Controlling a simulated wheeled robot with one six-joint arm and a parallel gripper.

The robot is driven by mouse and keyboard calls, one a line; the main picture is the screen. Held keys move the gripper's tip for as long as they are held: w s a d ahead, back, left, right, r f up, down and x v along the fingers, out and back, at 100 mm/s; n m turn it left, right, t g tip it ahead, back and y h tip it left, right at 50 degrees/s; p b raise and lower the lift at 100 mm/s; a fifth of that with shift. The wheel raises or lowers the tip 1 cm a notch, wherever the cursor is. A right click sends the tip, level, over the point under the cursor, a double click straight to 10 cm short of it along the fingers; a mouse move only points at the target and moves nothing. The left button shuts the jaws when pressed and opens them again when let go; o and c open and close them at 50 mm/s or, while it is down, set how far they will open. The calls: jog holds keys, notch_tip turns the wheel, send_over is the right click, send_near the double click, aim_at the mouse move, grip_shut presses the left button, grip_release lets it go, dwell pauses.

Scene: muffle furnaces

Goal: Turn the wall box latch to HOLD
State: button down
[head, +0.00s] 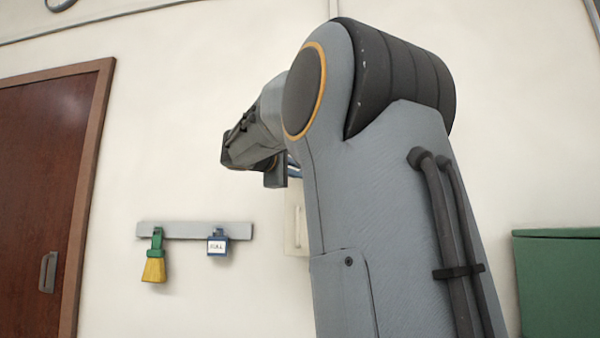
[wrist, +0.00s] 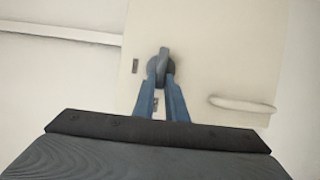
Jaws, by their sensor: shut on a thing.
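The wall box (wrist: 215,60) is a cream panel on the wall in the wrist view. In the head view its edge (head: 296,230) shows just left of my arm, which hides the rest. The latch (wrist: 163,62) is a grey lever on a dark round base on the box front. My gripper (wrist: 162,80) has two blue fingers, one on each side of the latch lever, shut on it. The lever stands about upright in the wrist view. Small dark marks (wrist: 136,66) show beside the latch, but I cannot read them. In the head view my arm mostly hides the fingers.
A pale handle (wrist: 243,104) sticks out from the box. A grey rail (head: 195,230) on the wall holds a yellow brush (head: 154,268) and a blue labelled item (head: 217,244). A brown door (head: 40,190) is at left, a green cabinet (head: 560,285) at right.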

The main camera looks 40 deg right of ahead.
jog(key=c, duration=1.8)
grip_release()
jog(key=b+v, duration=0.1)
jog(key=v, duration=0.7)
jog(key=shift+d, duration=0.1)
